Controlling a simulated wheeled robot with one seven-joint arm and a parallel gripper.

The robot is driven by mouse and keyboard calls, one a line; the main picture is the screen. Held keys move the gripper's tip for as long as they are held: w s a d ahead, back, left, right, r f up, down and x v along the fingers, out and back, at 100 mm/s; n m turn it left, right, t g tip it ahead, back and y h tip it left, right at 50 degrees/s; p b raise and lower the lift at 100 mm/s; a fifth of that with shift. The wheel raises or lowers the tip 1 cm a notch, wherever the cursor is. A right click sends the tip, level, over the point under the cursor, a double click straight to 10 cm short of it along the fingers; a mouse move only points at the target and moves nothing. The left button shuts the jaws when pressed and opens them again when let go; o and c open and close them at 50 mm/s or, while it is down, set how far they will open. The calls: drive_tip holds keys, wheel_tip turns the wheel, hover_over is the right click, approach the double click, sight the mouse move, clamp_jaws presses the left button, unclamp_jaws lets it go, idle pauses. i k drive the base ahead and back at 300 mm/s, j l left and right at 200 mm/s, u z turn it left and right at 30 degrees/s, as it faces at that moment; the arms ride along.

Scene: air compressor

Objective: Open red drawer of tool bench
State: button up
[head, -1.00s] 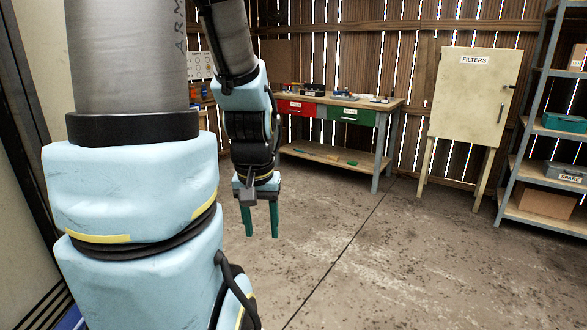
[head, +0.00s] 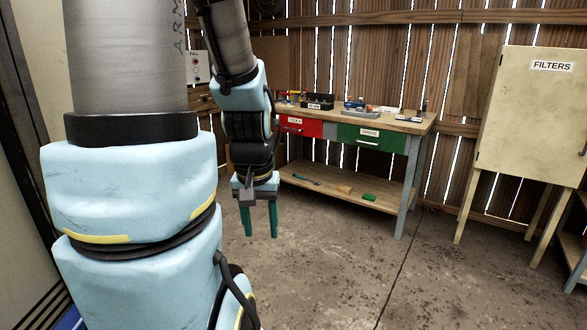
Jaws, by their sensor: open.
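The tool bench (head: 425,122) stands ahead, right of my arm, against the plank wall. Its red drawer (head: 303,125), with a pale handle and a label, is shut under the bench top at the left. My arm hides part of the bench's left end. My gripper (head: 259,236) hangs pointing down with its two green fingers apart and nothing between them. It is in front of the bench, lower in the picture than the red drawer and apart from it.
A green drawer (head: 370,136) sits right of the red one. Tools and a dark box (head: 318,101) lie on the bench top. The lower shelf (head: 335,190) holds a few small items. A cream FILTERS cabinet (head: 535,115) stands at right. The concrete floor (head: 330,260) before the bench is clear.

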sight(306, 127)
drive_tip(key=i, duration=2.25)
drive_tip(key=i+l+u, duration=0.15)
drive_tip(key=i+u, duration=0.3)
drive_tip(key=i, duration=0.25)
drive_tip(key=i+l+u, duration=0.45)
drive_tip(key=i, duration=0.2)
drive_tip(key=i+l+u, duration=0.5)
drive_tip(key=i+l, duration=0.05)
